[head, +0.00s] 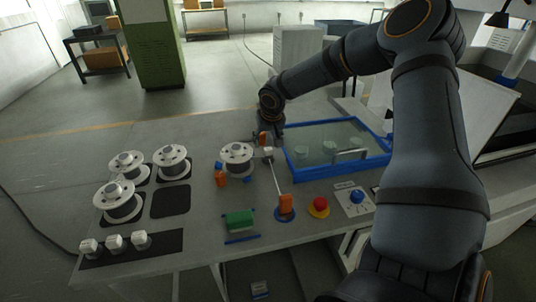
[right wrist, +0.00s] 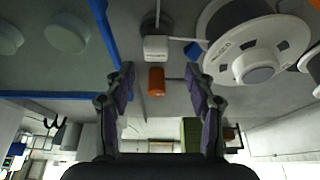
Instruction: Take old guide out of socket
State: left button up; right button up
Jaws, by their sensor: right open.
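A small white block-shaped guide (head: 267,151) stands on a dark round post between the wire spool and the blue-framed tank. In the right wrist view the guide (right wrist: 155,48) is straight ahead, just beyond my fingertips. A small orange piece (right wrist: 156,82) lies between the guide and my palm; in the head view an orange piece (head: 263,138) shows beside the fingers. My right gripper (head: 271,130) is open, its two fingers (right wrist: 160,75) spread and empty, one to each side of the orange piece. My left gripper is not in view.
The spool (head: 237,156) is close left of the guide, the tank (head: 381,160) close right. A thin rod runs toward an orange block (head: 285,202). A red button (head: 319,206), green block (head: 239,220) and three white pieces (head: 114,242) on a dark mat stand nearer the front.

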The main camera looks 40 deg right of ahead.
aim_at(268, 148)
jog(key=f, duration=0.2)
jog(key=f+p, duration=0.1)
jog(key=f, duration=0.1)
jog(key=shift+d+f, duration=0.1)
jog(key=shift+d, duration=0.25)
jog(key=shift+w+d+f, duration=0.1)
jog(key=shift+w+f, duration=0.2)
jog(key=shift+f, duration=0.1)
jog(key=shift+s+r, duration=0.1)
jog(key=shift+r, duration=0.05)
jog(key=shift+c, duration=1.6)
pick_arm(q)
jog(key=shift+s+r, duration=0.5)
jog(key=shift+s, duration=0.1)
pick_arm(e)
grip_shut()
